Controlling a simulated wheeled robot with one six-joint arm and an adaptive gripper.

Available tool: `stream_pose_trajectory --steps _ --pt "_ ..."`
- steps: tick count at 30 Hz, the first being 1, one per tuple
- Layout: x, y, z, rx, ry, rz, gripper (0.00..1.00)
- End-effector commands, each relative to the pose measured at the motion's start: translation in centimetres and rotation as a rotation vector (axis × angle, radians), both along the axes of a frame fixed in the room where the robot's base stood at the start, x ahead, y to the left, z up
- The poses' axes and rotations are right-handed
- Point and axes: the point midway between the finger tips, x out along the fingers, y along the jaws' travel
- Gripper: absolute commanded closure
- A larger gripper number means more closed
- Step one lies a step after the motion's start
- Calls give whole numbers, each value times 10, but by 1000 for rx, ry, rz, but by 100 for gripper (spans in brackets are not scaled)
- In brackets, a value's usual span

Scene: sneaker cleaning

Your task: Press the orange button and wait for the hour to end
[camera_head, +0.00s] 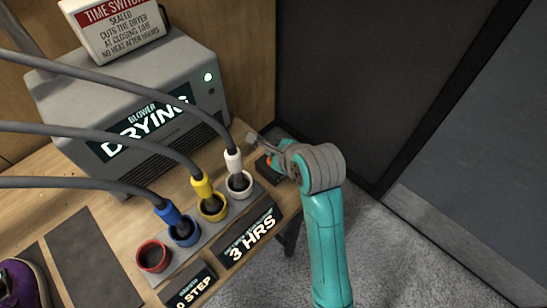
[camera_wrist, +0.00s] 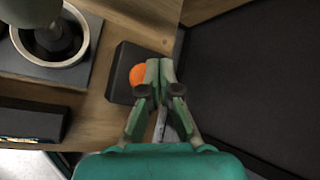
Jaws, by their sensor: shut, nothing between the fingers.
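The orange button (camera_wrist: 138,74) sits on a small dark box (camera_wrist: 124,88) at the right end of the wooden bench. In the wrist view my gripper (camera_wrist: 160,66) is shut and empty, its fingertips just right of the button and partly over its edge. I cannot tell whether they touch it. In the head view my gripper (camera_head: 252,138) is over the dark box (camera_head: 266,168), and only a sliver of the orange button (camera_head: 269,160) shows. The grey blower (camera_head: 135,105) reads "DRYING" and has a lit green light.
White, yellow and blue hose plugs (camera_head: 234,161) stand in matching cups, and a red cup (camera_head: 153,257) is empty. A "3 HRS" display (camera_head: 249,236) lies in front. A time switch sign (camera_head: 110,25) stands on the blower. A purple sneaker (camera_head: 18,284) is at lower left.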

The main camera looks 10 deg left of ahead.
Motion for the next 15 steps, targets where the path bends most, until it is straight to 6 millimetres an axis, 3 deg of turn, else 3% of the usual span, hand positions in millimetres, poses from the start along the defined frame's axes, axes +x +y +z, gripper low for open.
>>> stream_pose_trajectory --steps 5,15 --pt "0 0 3 1 -1 0 100" --pt "0 0 31 0 -2 0 100"
